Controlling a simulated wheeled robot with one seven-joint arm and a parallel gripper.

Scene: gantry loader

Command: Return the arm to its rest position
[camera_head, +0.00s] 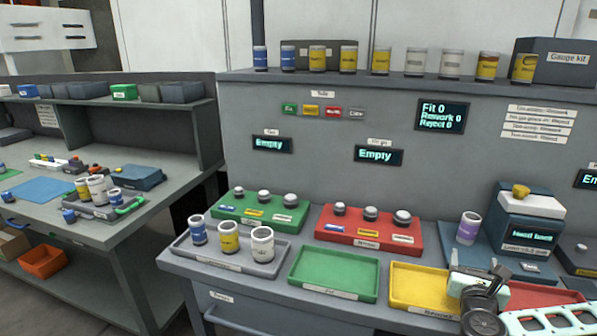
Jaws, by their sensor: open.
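My gripper (478,268) is at the lower right, above the yellow tray and the red tray's edge. Its jaws are open and I see nothing held in them. My pale arm link runs from it to the lower right corner. The gripper and arm hide parts of the yellow tray (408,290) and the red tray (535,297). A purple-banded cylinder (468,229) stands upright behind the gripper, apart from it.
A grey tray (180,253) holds three banded cylinders. The green tray (340,262) is empty. Green and red boards (325,236) with knobs stand behind. A device (531,220) is close behind my gripper. More cylinders line the shelf (390,83). A side bench (60,222) stands left.

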